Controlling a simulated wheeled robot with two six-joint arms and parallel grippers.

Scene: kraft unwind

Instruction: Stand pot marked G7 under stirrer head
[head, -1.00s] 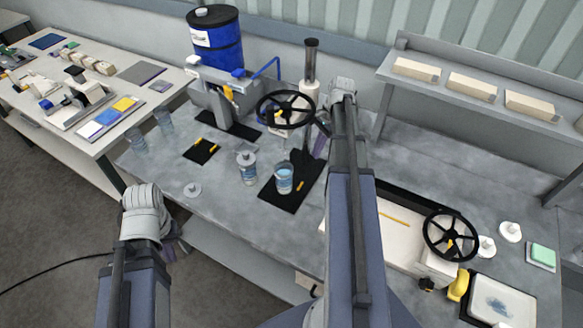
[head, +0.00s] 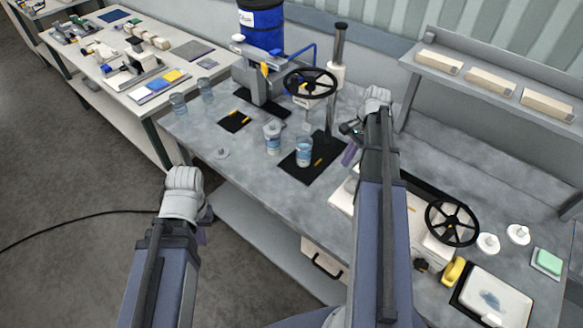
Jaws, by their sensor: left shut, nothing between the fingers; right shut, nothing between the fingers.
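Several clear pots stand on the grey bench; no G7 mark is readable. One pot with blue contents (head: 304,151) stands on a black plate (head: 328,166) in front of a tall post (head: 338,50) with a black handwheel (head: 311,83). I cannot tell whether this is the stirrer or whether the pot is directly under its head. A lidded pot (head: 272,139) stands just left of the plate. My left gripper (head: 202,235) is shut and empty off the bench's front edge.
A grey machine (head: 258,82) and a blue drum (head: 262,27) stand at the back. A small black mat (head: 235,121) and white lid (head: 222,154) lie left. A second handwheel (head: 452,222), yellow object (head: 453,271) and tray (head: 497,296) are at right. A shelf (head: 500,78) overhangs the back.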

